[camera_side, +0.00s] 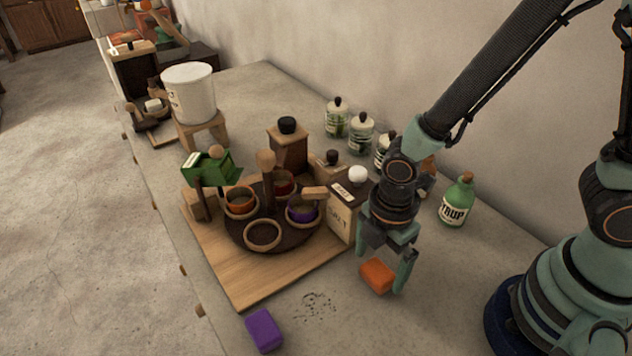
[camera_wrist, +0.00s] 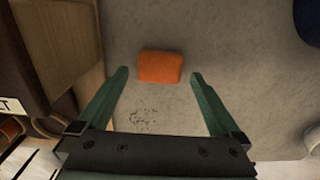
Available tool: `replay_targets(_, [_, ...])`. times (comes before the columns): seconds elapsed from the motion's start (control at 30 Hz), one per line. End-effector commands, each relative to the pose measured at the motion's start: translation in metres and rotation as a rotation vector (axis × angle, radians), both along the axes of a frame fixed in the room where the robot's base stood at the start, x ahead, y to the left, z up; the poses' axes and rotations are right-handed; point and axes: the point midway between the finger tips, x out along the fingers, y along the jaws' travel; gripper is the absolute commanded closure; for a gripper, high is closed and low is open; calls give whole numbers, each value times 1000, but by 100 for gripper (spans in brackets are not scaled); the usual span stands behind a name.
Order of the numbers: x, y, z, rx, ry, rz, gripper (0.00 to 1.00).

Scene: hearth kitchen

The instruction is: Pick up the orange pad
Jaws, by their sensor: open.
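The orange pad (camera_side: 377,275) is a small rounded block lying on the grey counter, right of the wooden board. In the wrist view the orange pad (camera_wrist: 160,67) lies just beyond the fingertips, centred between their lines. My gripper (camera_side: 384,279) is open above and around the pad's place in the side view, pointing down. In the wrist view my gripper (camera_wrist: 158,75) shows its two green fingers spread wider than the pad, with nothing held. I cannot tell the exact height of the fingertips over the counter.
A wooden board (camera_side: 240,290) with a dark round holder of cups stands to the left. A salt box (camera_side: 343,215) is close behind my gripper. A green syrup bottle (camera_side: 457,203) stands right. A purple pad (camera_side: 264,331) lies in front. Dark crumbs (camera_side: 316,303) lie nearby.

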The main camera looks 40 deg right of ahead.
Motion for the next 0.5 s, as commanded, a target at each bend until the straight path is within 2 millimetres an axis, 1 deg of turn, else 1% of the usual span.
replay_targets(0.03, [-1, 0, -6, -3, 5, 0, 0])
replay_targets(0.1, [-1, 0, -13, -2, 4, 0, 0])
replay_targets(0.2, [0, 0, -19, -1, 2, 0, 0])
replay_targets(0.5, [0, 0, -22, 1, -1, 0, 0])
